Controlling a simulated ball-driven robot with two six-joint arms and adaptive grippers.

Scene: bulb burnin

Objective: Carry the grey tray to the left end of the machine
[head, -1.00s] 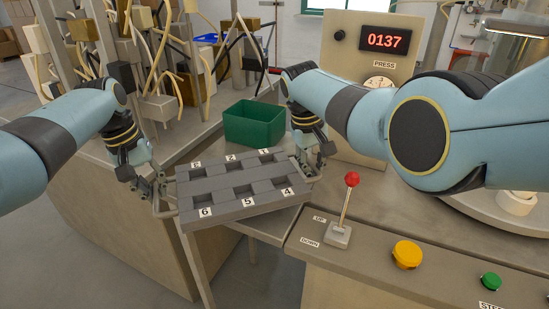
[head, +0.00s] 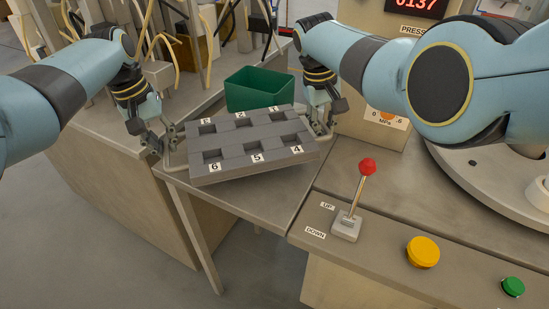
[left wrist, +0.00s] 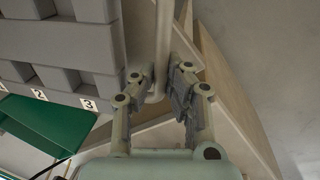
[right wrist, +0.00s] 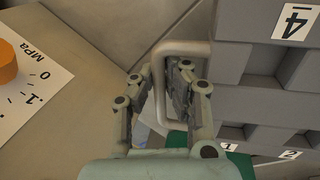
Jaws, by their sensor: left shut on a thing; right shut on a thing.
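The grey tray (head: 252,170) has several square pockets, numbered 1 to 6, that look empty. It sits nearly level at the left end of the machine, over the grey tabletop (head: 262,208); I cannot tell whether it touches it. My left gripper (head: 167,142) is shut on the tray's left handle; in the left wrist view the handle bar passes between the fingers (left wrist: 158,82). My right gripper (head: 319,130) is shut on the right handle, which shows between the fingers in the right wrist view (right wrist: 160,80).
A green bin (head: 260,88) stands just behind the tray. A red-knobbed lever (head: 356,200), a yellow button (head: 423,252) and a green button (head: 513,286) are on the panel to the right. Stands with cables (head: 190,45) are at the back left. Bare tabletop lies in front of the tray.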

